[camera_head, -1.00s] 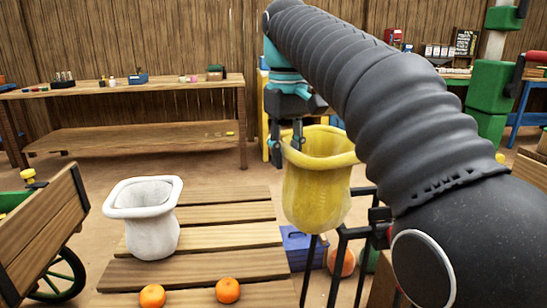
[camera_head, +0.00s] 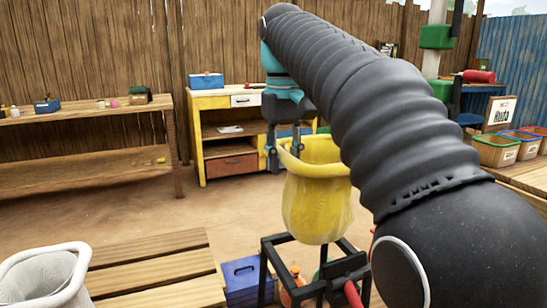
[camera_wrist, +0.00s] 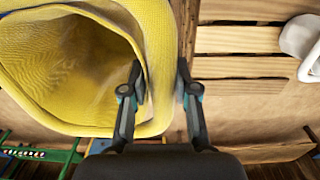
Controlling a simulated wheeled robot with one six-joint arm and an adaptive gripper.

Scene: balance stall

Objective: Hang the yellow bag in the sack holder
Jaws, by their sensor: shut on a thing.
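The yellow bag (camera_head: 318,205) hangs upright with its mouth open, in the head view's middle. My gripper (camera_head: 284,165) is shut on the left side of its rim. In the wrist view the bag (camera_wrist: 60,75) fills the left, and its rim passes between my fingers (camera_wrist: 163,85). The sack holder (camera_head: 264,268), a black metal frame, stands below the bag in the head view. The bag's bottom overlaps the frame's top in the picture; I cannot tell whether they touch. My arm hides part of the bag's right side.
A white sack (camera_head: 45,280) stands at the lower left by a slatted wooden platform (camera_head: 150,262). A blue box (camera_head: 240,280) sits beside the frame. A yellow workbench (camera_head: 217,100) stands behind. Crates (camera_head: 495,150) stand on a table at right. Bare ground lies between.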

